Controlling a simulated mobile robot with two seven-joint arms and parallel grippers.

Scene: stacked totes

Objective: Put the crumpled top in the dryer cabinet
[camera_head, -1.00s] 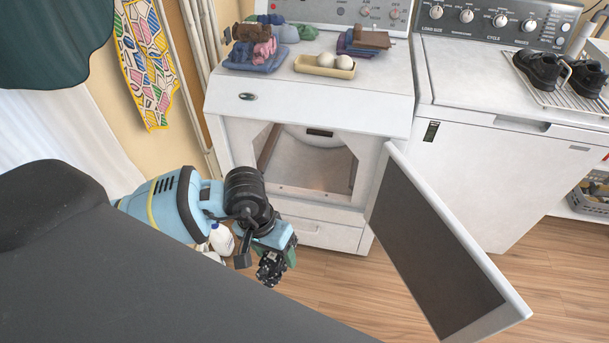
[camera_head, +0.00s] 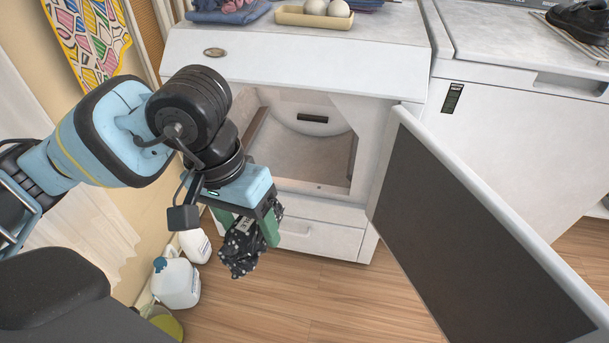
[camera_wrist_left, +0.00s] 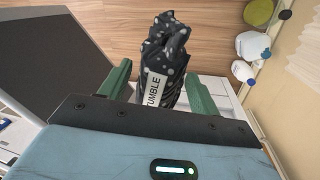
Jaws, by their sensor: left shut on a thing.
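The crumpled top (camera_head: 243,240) is black with white dots and carries a white label reading TUMBLE. My left gripper (camera_head: 248,228) is shut on it and holds it in the air in front of the dryer's lower left front. In the left wrist view the crumpled top (camera_wrist_left: 166,62) sits between the green fingers of the left gripper (camera_wrist_left: 160,88). The dryer cabinet (camera_head: 300,60) is white, and its opening (camera_head: 305,150) shows an empty floor where visible. Its door (camera_head: 480,225) is swung wide open to the right. My right gripper is not in view.
Folded clothes (camera_head: 228,12) and a tray (camera_head: 312,18) with white balls lie on the dryer. White jugs (camera_head: 176,283) stand on the floor at left. A white washer (camera_head: 520,110) with black shoes (camera_head: 582,22) stands at right. The floor before the dryer is clear.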

